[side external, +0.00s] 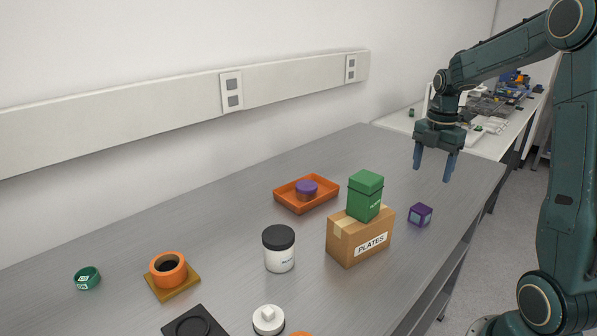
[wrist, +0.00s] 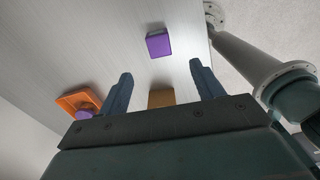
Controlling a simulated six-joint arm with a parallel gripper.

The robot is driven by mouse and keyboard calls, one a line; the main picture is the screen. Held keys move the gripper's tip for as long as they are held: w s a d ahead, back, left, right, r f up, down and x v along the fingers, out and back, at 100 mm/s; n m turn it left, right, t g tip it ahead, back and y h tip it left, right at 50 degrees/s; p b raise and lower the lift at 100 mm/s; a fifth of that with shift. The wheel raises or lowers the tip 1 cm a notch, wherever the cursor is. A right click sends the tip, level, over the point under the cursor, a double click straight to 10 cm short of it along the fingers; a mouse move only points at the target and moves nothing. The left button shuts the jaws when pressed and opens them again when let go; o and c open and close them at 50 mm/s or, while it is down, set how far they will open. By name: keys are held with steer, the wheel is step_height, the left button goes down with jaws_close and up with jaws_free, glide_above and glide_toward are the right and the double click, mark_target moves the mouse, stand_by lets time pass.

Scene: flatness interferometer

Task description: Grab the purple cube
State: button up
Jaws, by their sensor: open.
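The purple cube (side external: 420,214) sits on the grey bench near its right edge, just right of the cardboard box. One side face carries a pale square. In the wrist view the purple cube (wrist: 159,44) lies beyond my fingertips, roughly centred between them. My gripper (side external: 434,173) is open and empty, pointing down, well above the bench. In the wrist view both fingers of my gripper (wrist: 160,70) are apart with nothing between them.
A cardboard box (side external: 352,243) with a green container (side external: 366,196) on top stands beside the cube. An orange tray (side external: 290,204) holds a purple round object (side external: 306,188). A black-lidded white jar (side external: 279,256) stands further left. The bench behind the cube is clear.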

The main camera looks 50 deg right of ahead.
mark_target(422, 208)
steer(key=shift+f, duration=4.3)
steer(key=shift+w+f, duration=0.15)
steer(key=shift+f, duration=2.45)
steer(key=c, duration=1.2)
steer(key=shift+o, duration=0.2)
steer(key=shift+r, duration=0.15)
step_height(422, 208, up, 20)
